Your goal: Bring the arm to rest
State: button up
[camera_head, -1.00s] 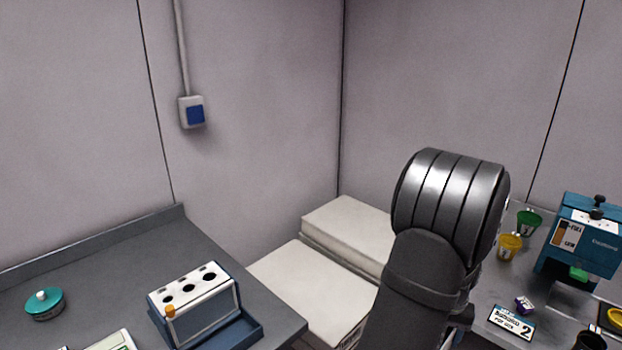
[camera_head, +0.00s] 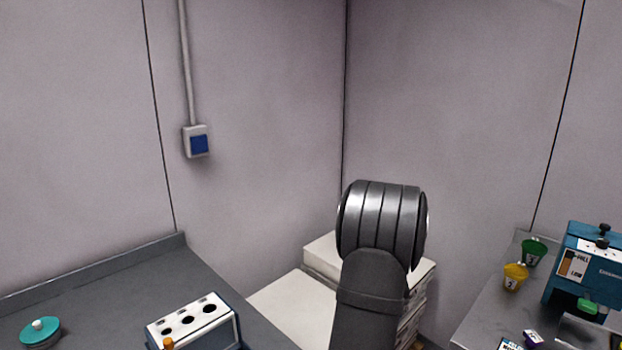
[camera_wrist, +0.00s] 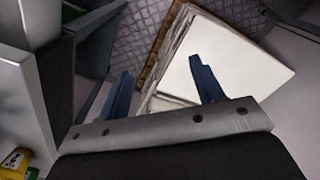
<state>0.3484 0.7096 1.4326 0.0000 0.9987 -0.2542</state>
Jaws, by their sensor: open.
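My arm rises in the middle of the head view, with its dark grey link and ribbed joint in front of the stacked white boxes (camera_head: 285,302). My gripper does not show in the head view. In the wrist view my gripper (camera_wrist: 162,82) has its two blue fingers spread wide apart, with nothing between them. It points down over the white stack (camera_wrist: 245,70) and the patterned metal floor (camera_wrist: 140,40).
On the left bench stand a white rack (camera_head: 195,322) with holes and a teal lidded dish (camera_head: 40,332). A switch box (camera_head: 197,142) hangs on the wall.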

jog(key=w+a+r+n, duration=0.1)
jog(key=w+a, duration=0.4)
jog(key=a, duration=0.3)
jog(key=shift+w+a+r+n, duration=0.2)
jog(key=shift+a+r+n, duration=0.1)
jog(key=shift+a+n, duration=0.1)
